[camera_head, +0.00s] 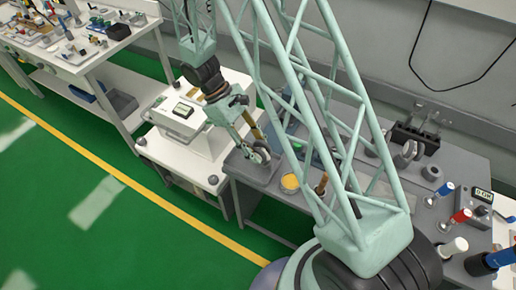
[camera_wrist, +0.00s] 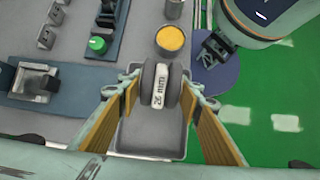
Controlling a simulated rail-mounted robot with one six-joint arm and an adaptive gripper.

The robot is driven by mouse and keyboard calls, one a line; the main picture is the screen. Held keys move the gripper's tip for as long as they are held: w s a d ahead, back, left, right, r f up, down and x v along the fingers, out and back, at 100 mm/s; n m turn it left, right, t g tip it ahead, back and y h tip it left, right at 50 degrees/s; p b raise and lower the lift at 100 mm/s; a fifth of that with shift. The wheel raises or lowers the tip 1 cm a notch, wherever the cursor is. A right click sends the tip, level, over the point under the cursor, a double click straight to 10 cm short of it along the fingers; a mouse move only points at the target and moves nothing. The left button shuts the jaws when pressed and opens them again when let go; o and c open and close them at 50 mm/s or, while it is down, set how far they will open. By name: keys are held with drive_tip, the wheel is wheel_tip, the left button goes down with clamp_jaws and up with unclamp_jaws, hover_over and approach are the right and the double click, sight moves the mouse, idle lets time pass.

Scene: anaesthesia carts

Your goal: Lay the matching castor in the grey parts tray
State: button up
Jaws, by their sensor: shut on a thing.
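A castor (camera_wrist: 161,84) with dark grey wheels and a white label reading a size in "mm" is between my fingers in the wrist view. My gripper (camera_wrist: 162,95) is shut on it, with one tan-padded finger on each side. The grey parts tray (camera_wrist: 150,143) lies below the castor, partly hidden by it and the fingers. In the head view my gripper (camera_head: 252,138) holds the castor (camera_head: 261,154) low over the tray (camera_head: 255,179) at the bench's left end. I cannot tell whether the castor touches the tray.
A yellow-filled round container (camera_head: 290,183) stands right of the tray. A green button (camera_wrist: 97,44) and a metal fixture (camera_wrist: 36,82) are on the bench. A white cart (camera_head: 176,125) stands left of it.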

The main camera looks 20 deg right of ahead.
drive_tip(key=shift+f, duration=0.3)
drive_tip(key=o, duration=0.9)
drive_tip(key=shift+o, duration=0.2)
drive_tip(key=v, duration=1.2)
idle(0.9)
drive_tip(key=shift+r, duration=0.1)
